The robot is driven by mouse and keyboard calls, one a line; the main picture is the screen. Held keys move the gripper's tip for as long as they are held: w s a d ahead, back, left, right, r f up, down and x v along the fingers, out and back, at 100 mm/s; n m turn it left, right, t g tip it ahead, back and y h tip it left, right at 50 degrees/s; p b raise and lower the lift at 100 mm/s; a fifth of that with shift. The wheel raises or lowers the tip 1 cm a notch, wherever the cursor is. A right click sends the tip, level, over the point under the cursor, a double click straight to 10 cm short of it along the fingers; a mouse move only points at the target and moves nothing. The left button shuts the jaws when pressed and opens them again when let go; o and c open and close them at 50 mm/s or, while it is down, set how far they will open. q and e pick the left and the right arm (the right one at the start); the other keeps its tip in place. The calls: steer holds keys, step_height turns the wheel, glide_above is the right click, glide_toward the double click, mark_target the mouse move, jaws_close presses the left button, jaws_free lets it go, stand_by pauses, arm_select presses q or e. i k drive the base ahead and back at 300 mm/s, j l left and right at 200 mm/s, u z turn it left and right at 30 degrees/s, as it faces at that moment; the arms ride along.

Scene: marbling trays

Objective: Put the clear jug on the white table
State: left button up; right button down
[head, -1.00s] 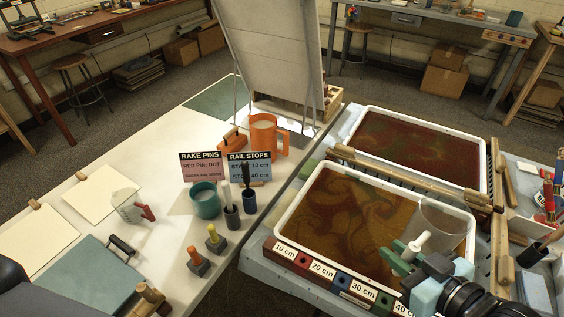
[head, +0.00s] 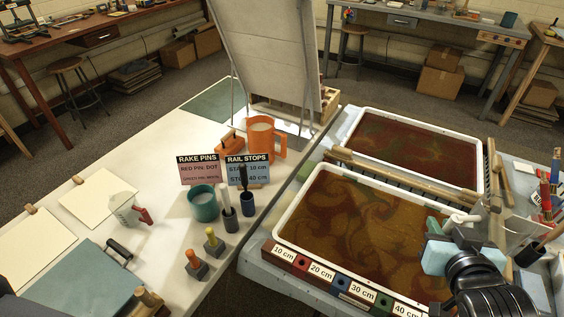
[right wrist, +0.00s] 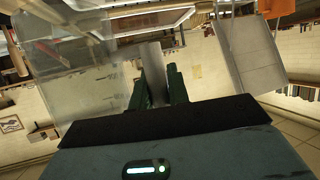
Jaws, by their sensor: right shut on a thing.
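My right gripper (head: 447,222) is shut on the white handle of the clear jug (head: 507,226). In the right wrist view the green fingers (right wrist: 157,88) close around the pale grey handle, and the see-through jug wall (right wrist: 90,100) fills the left. The jug's lower part is hard to make out against the clutter behind it. The white table (head: 165,140) stands at the left, apart from the jug. My left gripper is not in view.
The white table holds an orange mug (head: 263,138), a teal cup (head: 203,204), two signs, pin holders, a red-handled measuring jug (head: 126,209) and paper sheets. Bare surface shows behind the signs. The front tray (head: 290,215) and wooden rail (head: 385,167) lie between.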

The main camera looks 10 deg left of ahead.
mark_target(171, 243)
steer(key=u, duration=1.05)
steer(key=j+u, duration=0.25)
steer(key=j, duration=0.35)
steer(key=k+j, duration=0.1)
steer(key=j, duration=0.25)
steer(key=i+l, duration=0.1)
